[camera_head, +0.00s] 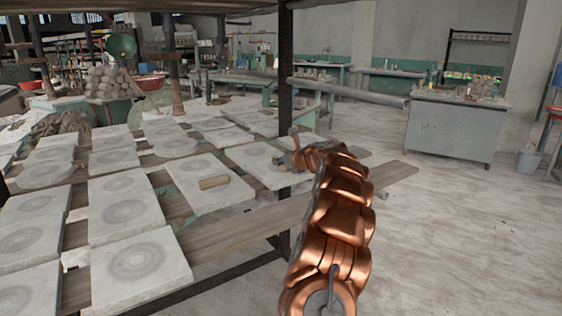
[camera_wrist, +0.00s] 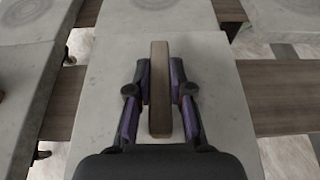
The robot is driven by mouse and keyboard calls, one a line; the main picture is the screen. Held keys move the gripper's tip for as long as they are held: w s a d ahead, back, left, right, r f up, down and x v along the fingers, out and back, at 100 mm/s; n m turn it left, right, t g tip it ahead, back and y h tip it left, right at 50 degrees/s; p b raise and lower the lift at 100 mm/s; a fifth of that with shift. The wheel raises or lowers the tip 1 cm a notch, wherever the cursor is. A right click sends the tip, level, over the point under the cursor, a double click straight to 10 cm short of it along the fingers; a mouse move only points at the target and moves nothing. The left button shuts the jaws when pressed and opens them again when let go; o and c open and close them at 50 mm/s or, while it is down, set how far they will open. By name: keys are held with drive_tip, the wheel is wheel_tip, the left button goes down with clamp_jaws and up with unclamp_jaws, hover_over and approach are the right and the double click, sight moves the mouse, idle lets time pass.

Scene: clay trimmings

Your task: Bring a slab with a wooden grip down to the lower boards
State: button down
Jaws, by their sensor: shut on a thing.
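In the wrist view my gripper (camera_wrist: 160,78) has one dark, purple-sided finger on each long side of an upright wooden grip (camera_wrist: 160,50). It is shut on that grip. The grip stands on a pale grey slab (camera_wrist: 218,110) that fills the middle of the view. In the head view my gripper (camera_head: 284,161) is over this slab (camera_head: 247,154) near the boards' right end; the grip is mostly hidden there. I cannot tell whether the slab is clear of the boards. Another slab (camera_head: 187,169) to its left carries a short wooden grip (camera_head: 214,183) on top.
Pale slabs with ring marks, such as one at the front (camera_head: 163,280), lie on wooden boards (camera_head: 250,222). A dark post (camera_head: 285,90) stands close behind my gripper. A grey cabinet (camera_head: 450,132) stands at the back right. The floor (camera_head: 450,240) on the right is open.

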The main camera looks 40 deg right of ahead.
drive_tip(key=c, duration=1)
unclamp_jaws()
drive_tip(key=shift+o, duration=0.2)
drive_tip(key=v, duration=1.2)
